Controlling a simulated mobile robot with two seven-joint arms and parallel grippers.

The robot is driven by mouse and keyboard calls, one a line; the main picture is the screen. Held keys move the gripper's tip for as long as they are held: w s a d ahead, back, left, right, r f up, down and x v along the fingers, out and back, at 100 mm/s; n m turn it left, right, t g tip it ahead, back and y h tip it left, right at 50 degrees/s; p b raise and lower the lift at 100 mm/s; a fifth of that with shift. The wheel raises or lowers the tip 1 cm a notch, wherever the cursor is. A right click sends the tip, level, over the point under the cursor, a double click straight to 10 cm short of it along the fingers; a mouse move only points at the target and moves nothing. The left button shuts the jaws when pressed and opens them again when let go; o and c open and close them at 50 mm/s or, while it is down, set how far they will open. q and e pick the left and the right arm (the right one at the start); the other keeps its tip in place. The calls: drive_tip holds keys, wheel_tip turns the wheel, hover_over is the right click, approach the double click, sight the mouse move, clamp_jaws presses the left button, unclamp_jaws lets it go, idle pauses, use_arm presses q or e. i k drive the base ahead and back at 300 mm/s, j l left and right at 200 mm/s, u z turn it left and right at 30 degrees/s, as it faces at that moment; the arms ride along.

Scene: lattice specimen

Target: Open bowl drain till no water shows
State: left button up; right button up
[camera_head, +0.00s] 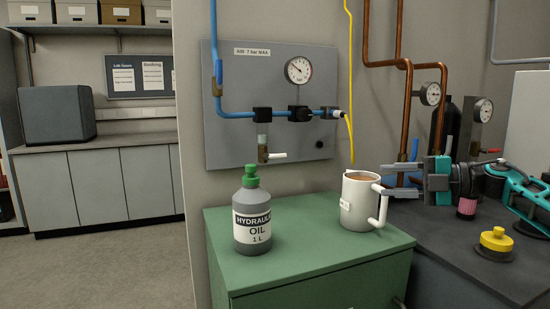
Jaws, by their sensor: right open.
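The small bowl (262,143) hangs under a black fitting on the blue air line, at the lower middle of the grey wall panel. It is too small to tell its water level. A brass-coloured drain sits below it, with a white lever (278,156) pointing right, roughly level. My right gripper (388,179) comes in from the right with its fingers apart, one above the other. The gripper is well right of the bowl. My left gripper is out of view.
The mug holds brown liquid and stands on a green cabinet (300,238). A grey hydraulic oil bottle (252,228) with a green cap stands left of it, in front of the panel. Copper pipes and gauges are behind my gripper. A yellow-knobbed part (496,241) sits on the dark bench.

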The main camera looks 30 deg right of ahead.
sight(266, 156)
drive_tip(key=i, duration=0.9)
